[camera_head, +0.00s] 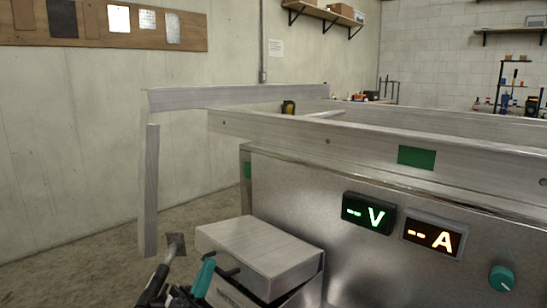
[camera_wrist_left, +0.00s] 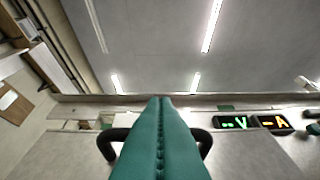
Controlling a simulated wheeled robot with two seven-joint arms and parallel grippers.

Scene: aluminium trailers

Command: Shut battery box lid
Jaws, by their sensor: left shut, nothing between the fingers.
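The battery box (camera_head: 232,294) stands low at the bottom middle of the head view, in front of the metal cabinet. Its grey lid (camera_head: 262,245) is tilted, with a dark wedge-shaped gap between it and the box at the right. A black handle (camera_head: 228,272) sticks out at the lid's front. My left gripper (camera_head: 208,268) has teal fingers, shut and empty, at the front left of the lid by the handle. In the left wrist view the shut fingers (camera_wrist_left: 160,105) point up the picture, with black bar parts on both sides. Whether they touch the lid is unclear. My right gripper is not in view.
The metal cabinet (camera_head: 300,205), with green V and orange A displays, stands behind and right of the box. An aluminium trailer frame (camera_head: 300,128) runs above it, with an upright post (camera_head: 149,190) at left. Bare floor (camera_head: 75,265) lies to the left.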

